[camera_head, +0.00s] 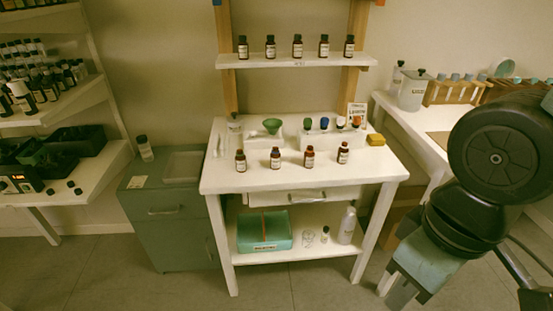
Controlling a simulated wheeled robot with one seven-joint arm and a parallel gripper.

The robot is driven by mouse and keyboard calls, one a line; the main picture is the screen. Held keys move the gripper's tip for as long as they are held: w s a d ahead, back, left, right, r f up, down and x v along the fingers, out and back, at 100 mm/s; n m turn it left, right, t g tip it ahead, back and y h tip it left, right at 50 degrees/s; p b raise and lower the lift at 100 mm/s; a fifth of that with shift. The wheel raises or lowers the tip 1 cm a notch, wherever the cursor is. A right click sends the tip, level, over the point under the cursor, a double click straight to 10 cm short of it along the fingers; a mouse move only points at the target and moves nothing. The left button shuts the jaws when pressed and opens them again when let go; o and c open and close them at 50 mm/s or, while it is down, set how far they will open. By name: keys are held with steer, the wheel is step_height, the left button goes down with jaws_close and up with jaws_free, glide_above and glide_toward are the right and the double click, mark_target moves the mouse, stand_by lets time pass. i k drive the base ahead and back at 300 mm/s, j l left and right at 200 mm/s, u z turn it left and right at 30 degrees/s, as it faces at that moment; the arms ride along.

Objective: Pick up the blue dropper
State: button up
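The blue dropper (324,122) stands upright in a white holder (318,142) at the back of the white table. Only its blue top shows clearly. My gripper (398,294) hangs low at the lower right, in front of the table and well apart from the dropper. Its fingertips are small and partly cut off at the frame's lower edge, so I cannot tell whether it is open.
Several brown bottles (308,157) stand along the table's front, before the holder. A green funnel (272,126) is left of the holder and a yellow block (376,139) right of it. A shelf (300,62) with bottles hangs above. A side counter (405,123) is right.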

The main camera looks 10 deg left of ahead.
mark_target(324, 121)
steer(key=i, duration=0.65)
steer(key=i+u, duration=0.35)
steer(key=i+l+u, duration=0.1)
steer(key=u, duration=0.25)
steer(key=i+l+u, duration=0.2)
steer(key=u, duration=0.55)
steer(key=i, duration=0.05)
